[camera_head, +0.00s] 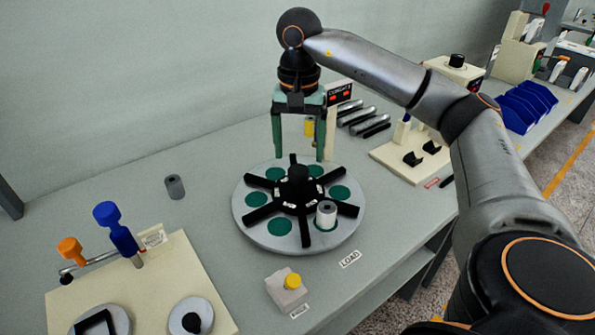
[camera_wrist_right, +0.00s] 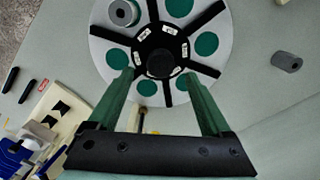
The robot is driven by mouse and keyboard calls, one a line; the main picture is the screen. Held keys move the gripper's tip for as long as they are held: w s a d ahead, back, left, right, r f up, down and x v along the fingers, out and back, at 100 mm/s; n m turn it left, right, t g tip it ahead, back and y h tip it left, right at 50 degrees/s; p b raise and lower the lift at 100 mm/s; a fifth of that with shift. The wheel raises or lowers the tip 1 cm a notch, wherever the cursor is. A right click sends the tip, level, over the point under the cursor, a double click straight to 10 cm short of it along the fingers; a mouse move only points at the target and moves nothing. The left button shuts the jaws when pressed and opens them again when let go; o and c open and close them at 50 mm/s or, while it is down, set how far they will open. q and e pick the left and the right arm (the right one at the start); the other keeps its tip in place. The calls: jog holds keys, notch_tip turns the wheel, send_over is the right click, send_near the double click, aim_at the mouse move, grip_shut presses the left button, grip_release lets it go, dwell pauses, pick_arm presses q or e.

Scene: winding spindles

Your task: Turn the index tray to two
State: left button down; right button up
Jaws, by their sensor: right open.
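The index tray (camera_head: 252,230) is a round grey disc with green pads, black radial arms and a dark central hub (camera_head: 298,182). A grey cylinder (camera_head: 326,213) stands on the pad nearest the LOAD label (camera_head: 350,259). My right gripper (camera_head: 302,150) is open and empty, pointing down behind the hub. In the right wrist view the tray (camera_wrist_right: 98,48) fills the top, and the open green fingers (camera_wrist_right: 158,78) reach over its edge on either side of the hub (camera_wrist_right: 160,63). Small white labels ring the hub; I cannot read them. My left gripper is out of view.
A grey block with a yellow button (camera_head: 292,281) is in front. A cream board with blue and orange handles (camera_head: 120,230) is at front left. Grey rods (camera_head: 355,115) and another cream board (camera_head: 400,158) are to the right.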

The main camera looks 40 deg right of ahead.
aim_at(299, 170)
notch_tip(299, 170, down, 6)
jog(key=shift+r, duration=0.1)
jog(key=shift+c, duration=0.2)
grip_shut()
dwell(0.7)
